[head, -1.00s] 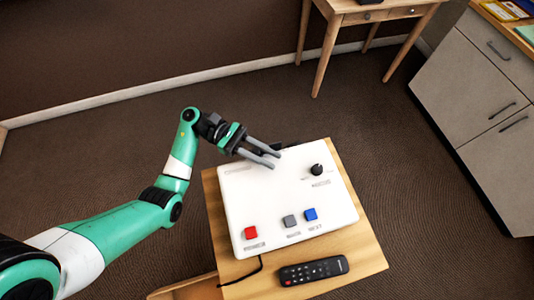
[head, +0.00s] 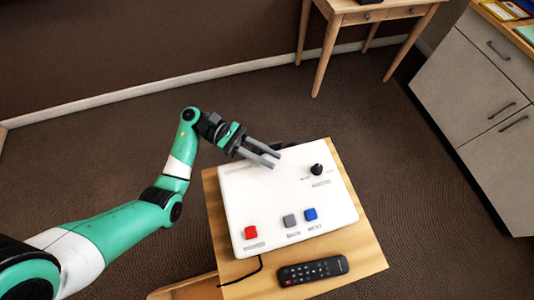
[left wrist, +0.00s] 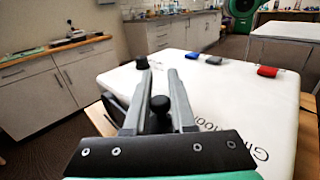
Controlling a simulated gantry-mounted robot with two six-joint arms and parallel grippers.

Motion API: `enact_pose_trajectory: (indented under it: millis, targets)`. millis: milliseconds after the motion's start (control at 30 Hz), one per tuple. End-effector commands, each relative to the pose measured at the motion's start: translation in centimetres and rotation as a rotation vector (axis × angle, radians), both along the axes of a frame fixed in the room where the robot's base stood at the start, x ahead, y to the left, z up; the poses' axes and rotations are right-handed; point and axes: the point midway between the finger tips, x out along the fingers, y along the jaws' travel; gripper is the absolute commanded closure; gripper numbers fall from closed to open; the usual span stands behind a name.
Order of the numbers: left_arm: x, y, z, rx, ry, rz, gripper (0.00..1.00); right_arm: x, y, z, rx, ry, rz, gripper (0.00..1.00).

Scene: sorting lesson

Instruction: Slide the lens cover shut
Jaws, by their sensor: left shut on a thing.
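A white box-shaped device (head: 285,215) lies on a small wooden stand. My left gripper (head: 273,158) reaches in over its far left edge. In the left wrist view, a black round-topped knob (left wrist: 160,104) stands between the two grey fingers (left wrist: 160,73), and the left gripper is shut on it. I cannot make out the lens cover or lens themselves; the fingers hide that edge in the head view. A dark part (head: 289,145) shows just past the device's far edge. My right gripper is not in view.
The device's top carries a black dial knob (head: 317,169) and red (head: 251,232), grey (head: 290,221) and blue (head: 310,214) buttons. A black remote (head: 313,271) lies on the stand's near edge (head: 366,262). A wooden table and grey cabinets stand farther off.

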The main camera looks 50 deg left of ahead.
Motion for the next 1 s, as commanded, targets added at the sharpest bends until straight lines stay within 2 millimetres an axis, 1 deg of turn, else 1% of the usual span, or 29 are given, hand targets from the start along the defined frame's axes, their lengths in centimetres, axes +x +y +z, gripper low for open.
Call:
enact_pose_trajectory:
  millis: [467,567,667,800,900,1000]
  targets:
    - [0.0,0.0,0.1,-0.001,-0.001,0.0,1.0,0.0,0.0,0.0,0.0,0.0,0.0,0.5]
    - [0.4,-0.2,-0.3,0.001,-0.002,-0.002,1.0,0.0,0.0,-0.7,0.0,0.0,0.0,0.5]
    - [1.8,-0.8,-0.8,0.004,-0.005,-0.004,1.0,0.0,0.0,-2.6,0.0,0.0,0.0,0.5]
    - [4.5,-2.2,-1.0,0.003,-0.006,-0.005,1.0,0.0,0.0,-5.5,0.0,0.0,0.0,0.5]
    - [6.1,-2.9,-0.7,0.002,-0.006,-0.003,1.0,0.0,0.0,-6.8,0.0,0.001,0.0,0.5]
    - [6.9,-3.4,-0.3,0.001,-0.002,-0.001,1.0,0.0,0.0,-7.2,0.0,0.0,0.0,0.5]
